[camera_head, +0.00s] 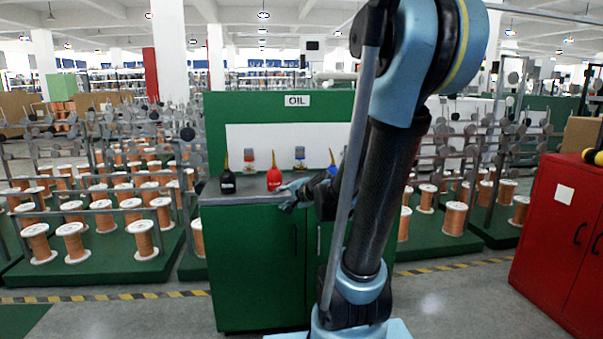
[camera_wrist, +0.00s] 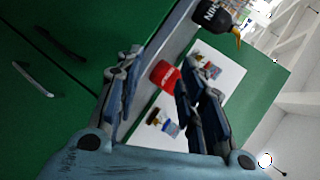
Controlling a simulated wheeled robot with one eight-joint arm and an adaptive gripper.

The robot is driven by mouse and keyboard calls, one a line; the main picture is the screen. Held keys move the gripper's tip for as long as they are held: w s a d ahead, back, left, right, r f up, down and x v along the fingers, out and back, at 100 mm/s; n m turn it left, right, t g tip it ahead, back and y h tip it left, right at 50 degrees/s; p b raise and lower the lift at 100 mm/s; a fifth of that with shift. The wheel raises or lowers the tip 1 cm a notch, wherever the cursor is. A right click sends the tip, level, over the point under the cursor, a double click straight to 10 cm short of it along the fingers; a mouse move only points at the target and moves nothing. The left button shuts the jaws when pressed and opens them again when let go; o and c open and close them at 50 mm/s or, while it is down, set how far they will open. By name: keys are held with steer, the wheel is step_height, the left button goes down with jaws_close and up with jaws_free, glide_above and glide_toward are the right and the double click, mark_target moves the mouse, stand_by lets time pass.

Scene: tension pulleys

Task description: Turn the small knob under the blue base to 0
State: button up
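My gripper (camera_head: 291,196) is in front of the green cabinet's top, right of the red bottle. In the wrist view its two fingers (camera_wrist: 163,66) stand wide apart, with nothing held between them. A small device with a blue part (camera_wrist: 171,128) and a brownish part shows on the white back panel in the wrist view, beside the right finger. In the head view it is the device (camera_head: 300,154) behind and above the gripper, apart from it. A similar device with a red part (camera_wrist: 212,71) shows further along the panel, also in the head view (camera_head: 249,160). Knob markings are too small to read.
A red bottle (camera_head: 274,179) and a black bottle (camera_head: 228,182) stand on the green cabinet (camera_head: 255,265). A blue bottle (camera_head: 333,168) is partly hidden by my arm. A red cabinet (camera_head: 560,235) is at right. Spool racks flank the green cabinet.

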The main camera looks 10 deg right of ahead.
steer(key=w+d+r+m+t+h, duration=0.2)
steer(key=w+d+r+m+t, duration=0.15)
steer(key=w+m, duration=0.45)
steer(key=m+t+h, duration=0.3)
steer(key=m+h, duration=0.1)
steer(key=m, duration=0.5)
glide_toward(301, 168)
steer(key=w, duration=0.8)
steer(key=shift+w, duration=0.3)
jaws_close()
steer(key=shift+d, duration=0.2)
steer(key=shift+a, duration=0.2)
